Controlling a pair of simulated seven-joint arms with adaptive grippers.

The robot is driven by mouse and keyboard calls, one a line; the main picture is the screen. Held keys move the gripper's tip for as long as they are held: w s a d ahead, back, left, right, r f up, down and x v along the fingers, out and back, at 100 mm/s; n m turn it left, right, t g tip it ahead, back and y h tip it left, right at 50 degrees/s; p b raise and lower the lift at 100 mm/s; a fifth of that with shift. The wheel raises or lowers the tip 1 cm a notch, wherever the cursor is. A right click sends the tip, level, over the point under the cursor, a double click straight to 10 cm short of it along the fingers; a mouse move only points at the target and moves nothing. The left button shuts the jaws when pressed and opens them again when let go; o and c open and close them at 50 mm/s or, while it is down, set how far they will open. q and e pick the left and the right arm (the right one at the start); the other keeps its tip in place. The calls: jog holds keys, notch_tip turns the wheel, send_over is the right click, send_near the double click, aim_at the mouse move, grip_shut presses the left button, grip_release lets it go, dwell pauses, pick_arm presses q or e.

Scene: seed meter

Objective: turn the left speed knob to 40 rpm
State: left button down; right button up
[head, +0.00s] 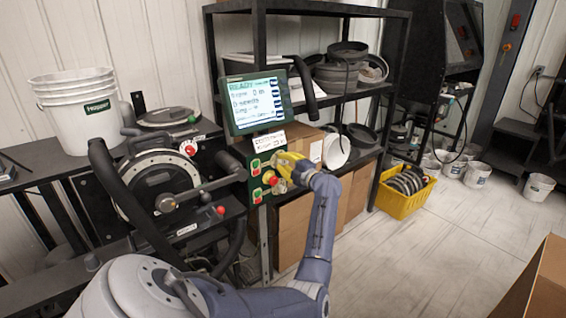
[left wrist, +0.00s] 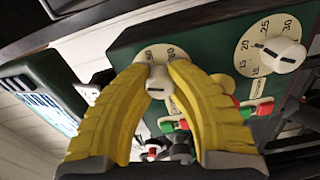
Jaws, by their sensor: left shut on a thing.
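The green control panel (head: 246,181) stands below the display. My left gripper (head: 287,168) reaches its front face with yellow fingers and hides most of its knobs in the head view. In the left wrist view, my left gripper (left wrist: 160,68) is shut on a white knob (left wrist: 159,84) with a dark pointer line. The fingers cover much of its round dial, so the setting cannot be read. My right gripper is not in view.
The display (head: 255,100) reads READY. Red and green buttons (left wrist: 248,108) sit close to the knobs. The seed meter (head: 158,183) with its hoses and levers stands left of the panel.

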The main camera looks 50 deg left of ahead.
pick_arm(q)
jog(key=shift+w+d+r, duration=0.15)
jog(key=shift+w+r, duration=0.05)
jog(key=shift+w, duration=0.05)
dwell(0.5)
jog(key=c, duration=1.5)
grip_release()
jog(key=shift+w+f, duration=0.1)
jog(key=shift+w, duration=0.05)
jog(key=o, duration=0.4)
jog(key=shift+s+f, duration=0.1)
jog(key=shift+s, duration=0.1)
jog(key=d, duration=1.2)
jog(key=shift+s, duration=0.3)
jog(key=shift+f, duration=0.1)
